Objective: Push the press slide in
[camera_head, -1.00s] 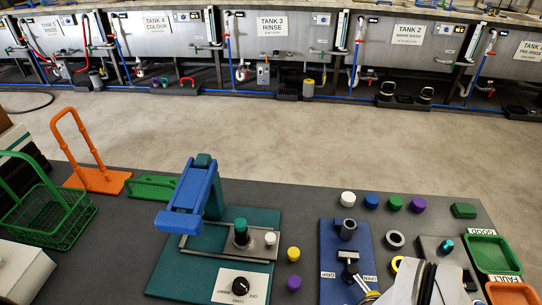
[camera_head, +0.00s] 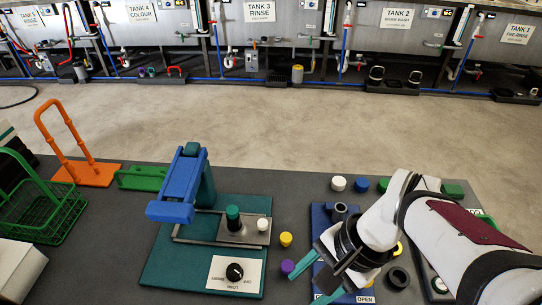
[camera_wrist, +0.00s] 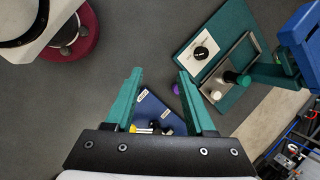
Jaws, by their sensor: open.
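The press has a teal base plate (camera_head: 165,262) and a blue press head (camera_head: 180,185) on a teal post. Its grey slide (camera_head: 235,236) sits at the right end of the rails, to the right of the head. A teal cylinder (camera_head: 233,218) stands on the slide, beside a white knob (camera_head: 262,224). The slide also shows at upper right in the wrist view (camera_wrist: 222,80). My gripper (camera_head: 312,281) is open with nothing between its teal fingers. It is over the blue board, right of the press and apart from the slide.
A dial panel (camera_head: 235,275) lies in front of the slide. Yellow (camera_head: 286,239) and purple (camera_head: 288,267) caps stand between the press and my gripper. The blue board (camera_head: 320,215) is partly under my arm. An orange frame (camera_head: 75,150) and green basket (camera_head: 40,205) stand left.

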